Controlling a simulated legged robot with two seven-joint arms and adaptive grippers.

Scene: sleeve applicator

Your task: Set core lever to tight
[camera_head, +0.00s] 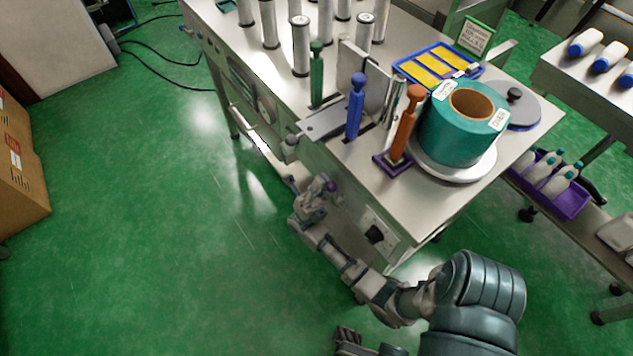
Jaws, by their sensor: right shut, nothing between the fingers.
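Three upright handles stand along the front of the metal machine top: a green one (317,74), a blue one (355,106) and an orange one (405,124). The orange one rises from a small purple-edged base; I cannot read which is the core lever. My right gripper (312,190) is shut and empty, low against the machine's front side, below and left of the blue and orange handles. My left gripper is not in view.
A teal roll (462,125) on a white disc stands right of the orange handle. A black knob (375,234) is on the front panel, close to my right forearm. Several silver rollers (301,45) stand at the back.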

